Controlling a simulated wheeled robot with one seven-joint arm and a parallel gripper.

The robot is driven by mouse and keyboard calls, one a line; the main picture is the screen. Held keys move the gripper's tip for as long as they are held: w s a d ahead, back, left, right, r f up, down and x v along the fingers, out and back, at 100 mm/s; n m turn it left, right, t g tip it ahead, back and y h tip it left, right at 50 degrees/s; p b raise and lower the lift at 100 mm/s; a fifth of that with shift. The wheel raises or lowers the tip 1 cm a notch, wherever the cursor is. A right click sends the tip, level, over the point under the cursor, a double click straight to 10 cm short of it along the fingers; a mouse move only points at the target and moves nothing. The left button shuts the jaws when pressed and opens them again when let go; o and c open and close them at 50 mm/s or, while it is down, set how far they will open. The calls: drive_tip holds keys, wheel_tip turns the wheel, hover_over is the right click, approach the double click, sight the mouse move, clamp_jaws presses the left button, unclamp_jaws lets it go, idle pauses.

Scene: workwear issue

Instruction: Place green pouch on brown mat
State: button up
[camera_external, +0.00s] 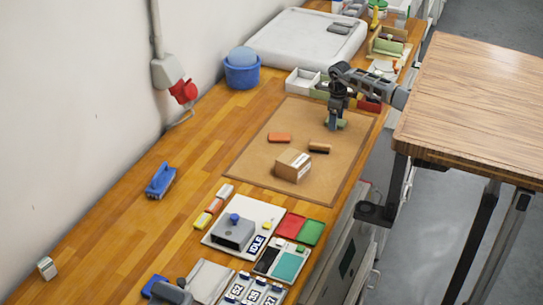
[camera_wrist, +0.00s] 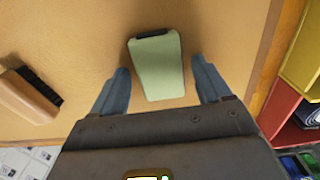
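The green pouch (camera_wrist: 157,68), pale green with a dark top edge, lies on the brown mat (camera_wrist: 215,30) in the wrist view. In the external view a bit of the pouch (camera_external: 342,124) shows beside my gripper (camera_external: 331,126), near the far right part of the brown mat (camera_external: 250,160). In the wrist view my gripper (camera_wrist: 162,88) is open, with one finger on each side of the pouch and a visible gap to both. Whether the fingertips touch the mat cannot be told.
On the mat are a cardboard box (camera_external: 292,166), an orange block (camera_external: 279,138) and a brush (camera_external: 319,148), also in the wrist view (camera_wrist: 30,95). Open bins, including a red one (camera_external: 370,105), stand beyond the mat. A wooden table (camera_external: 480,100) stands at the right.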

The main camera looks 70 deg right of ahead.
drive_tip(key=shift+r, duration=0.1)
wheel_tip(320, 180, up, 12)
drive_tip(key=b, duration=0.1)
idle(0.5)
